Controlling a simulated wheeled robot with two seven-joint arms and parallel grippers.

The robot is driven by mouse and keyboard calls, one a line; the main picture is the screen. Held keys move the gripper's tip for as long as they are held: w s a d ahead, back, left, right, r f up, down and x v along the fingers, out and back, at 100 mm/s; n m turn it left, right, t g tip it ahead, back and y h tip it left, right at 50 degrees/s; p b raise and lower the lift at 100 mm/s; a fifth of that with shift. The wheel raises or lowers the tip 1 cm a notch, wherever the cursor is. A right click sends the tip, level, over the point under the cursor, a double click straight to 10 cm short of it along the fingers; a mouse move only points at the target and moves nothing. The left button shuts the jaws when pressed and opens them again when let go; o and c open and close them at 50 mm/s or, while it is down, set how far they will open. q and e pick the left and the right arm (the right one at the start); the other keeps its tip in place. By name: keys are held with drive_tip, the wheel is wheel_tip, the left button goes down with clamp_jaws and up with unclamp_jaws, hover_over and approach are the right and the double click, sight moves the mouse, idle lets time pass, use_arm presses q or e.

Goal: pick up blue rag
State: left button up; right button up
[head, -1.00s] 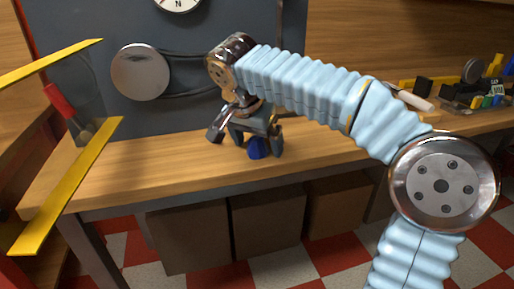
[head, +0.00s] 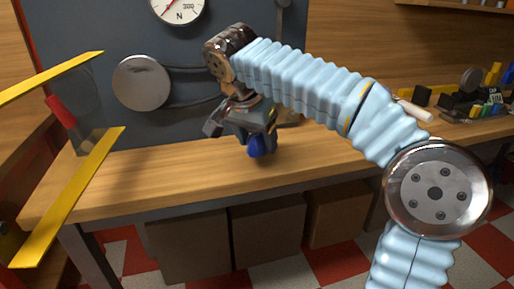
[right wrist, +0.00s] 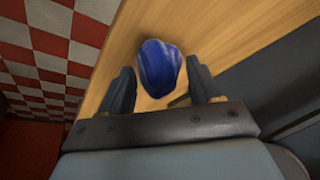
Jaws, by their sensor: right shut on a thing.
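The blue rag (head: 257,147) is a small crumpled bundle, held between the fingers of my right gripper (head: 258,138) above the wooden workbench (head: 165,180). In the right wrist view, the rag (right wrist: 158,67) shows between the two fingertips of my right gripper (right wrist: 160,82), with the wood surface behind it. My right gripper is shut on the rag. The gripper hides part of the rag in the head view. My left gripper is not in view.
Yellow bars (head: 72,205) stand at the left end of the bench. A round metal disc (head: 142,82) and a gauge (head: 178,8) are on the dark back panel. Small tools and parts (head: 470,98) crowd the right end. Brown boxes (head: 265,232) sit below. The bench's left middle is clear.

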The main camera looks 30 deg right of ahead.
sight(251, 142)
drive_tip(key=a+r, duration=0.1)
drive_tip(key=s+a+r, duration=0.1)
drive_tip(key=r, duration=0.1)
drive_tip(key=s+a+r+p, duration=0.1)
drive_tip(key=r, duration=0.1)
drive_tip(key=shift+a, duration=0.3)
drive_tip(key=s+a+r+p, duration=0.1)
drive_tip(key=s+a+r, duration=0.3)
drive_tip(key=a, duration=0.4)
drive_tip(key=shift+s+a+r+p, duration=0.15)
drive_tip(key=shift+s+r+p, duration=0.15)
drive_tip(key=shift+s, duration=0.35)
